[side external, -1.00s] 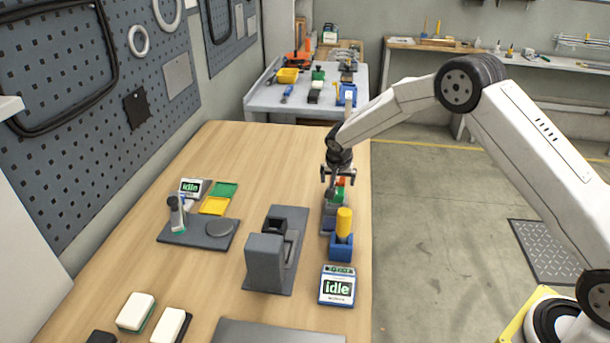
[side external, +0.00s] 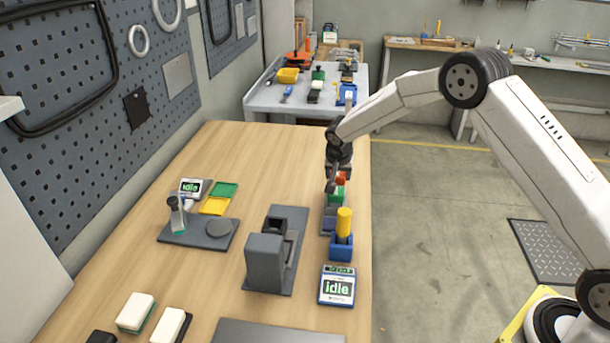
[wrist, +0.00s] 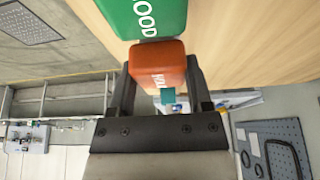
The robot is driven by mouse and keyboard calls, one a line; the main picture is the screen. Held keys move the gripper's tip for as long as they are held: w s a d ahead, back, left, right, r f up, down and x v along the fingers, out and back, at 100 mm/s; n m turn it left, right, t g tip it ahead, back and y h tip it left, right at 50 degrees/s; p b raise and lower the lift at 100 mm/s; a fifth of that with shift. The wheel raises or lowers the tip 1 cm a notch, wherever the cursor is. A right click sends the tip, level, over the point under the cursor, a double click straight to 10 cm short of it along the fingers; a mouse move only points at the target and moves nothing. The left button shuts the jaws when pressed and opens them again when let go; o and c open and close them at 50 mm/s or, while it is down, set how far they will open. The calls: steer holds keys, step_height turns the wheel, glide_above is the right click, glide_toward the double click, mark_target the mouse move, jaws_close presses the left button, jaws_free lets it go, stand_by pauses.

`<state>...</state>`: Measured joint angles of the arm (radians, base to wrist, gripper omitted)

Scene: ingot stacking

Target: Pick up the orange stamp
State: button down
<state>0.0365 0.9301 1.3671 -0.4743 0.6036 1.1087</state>
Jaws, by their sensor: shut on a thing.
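The orange stamp (wrist: 158,65) sits between the two fingers of my gripper (wrist: 160,72) in the wrist view, with white lettering on its face and a small teal patch. My gripper is shut on it. In the side view the orange stamp (side external: 341,178) shows just behind my gripper (side external: 333,181), near the right edge of the table, partly hidden by the fingers. A green stamp (wrist: 150,15) with white letters is right beside it in the wrist view, and green (side external: 337,195) also shows just in front of it in the side view.
A yellow stamp (side external: 344,222) stands in a blue holder (side external: 341,247) in the same row. A display reading "idle" (side external: 337,288) lies in front. A dark grey fixture (side external: 265,262) stands to the left. The back of the wooden table (side external: 270,150) is clear.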

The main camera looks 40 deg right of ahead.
mark_target(338, 173)
step_height(338, 173, up, 8)
steer(key=shift+r, duration=0.25)
